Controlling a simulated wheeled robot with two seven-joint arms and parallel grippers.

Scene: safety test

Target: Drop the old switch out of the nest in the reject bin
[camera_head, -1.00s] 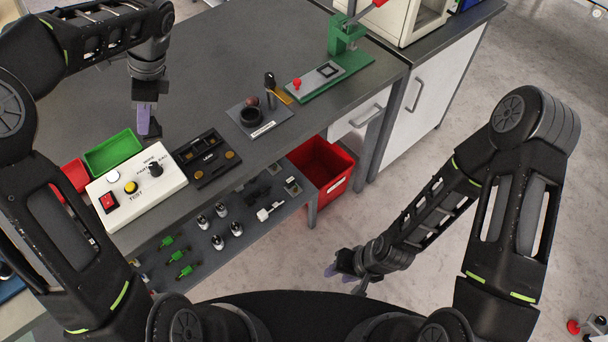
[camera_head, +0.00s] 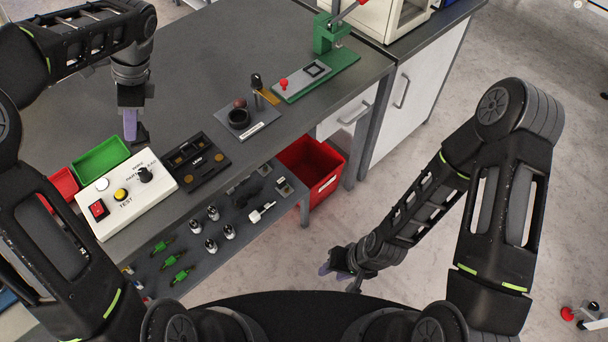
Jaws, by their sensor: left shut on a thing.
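My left gripper (camera_head: 131,124) points down over the bench, behind the white test box and right of the green tray. It is shut on a small dark thing (camera_head: 142,136), probably the old switch; its shape is mostly unclear. The black nest fixture (camera_head: 208,174) lies on the bench to the right of the test box. A red bin (camera_head: 327,186) with a white label stands on the floor by the bench, and a small red tray (camera_head: 64,182) is on the bench. I cannot tell which is the reject bin. My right gripper (camera_head: 340,277) is open and empty over the floor.
The white test box (camera_head: 112,215) and green tray (camera_head: 99,157) stand near the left gripper. A black ring holder (camera_head: 239,119) and green press (camera_head: 330,65) are farther right. A lower shelf (camera_head: 205,270) holds several small parts. The bench behind is clear.

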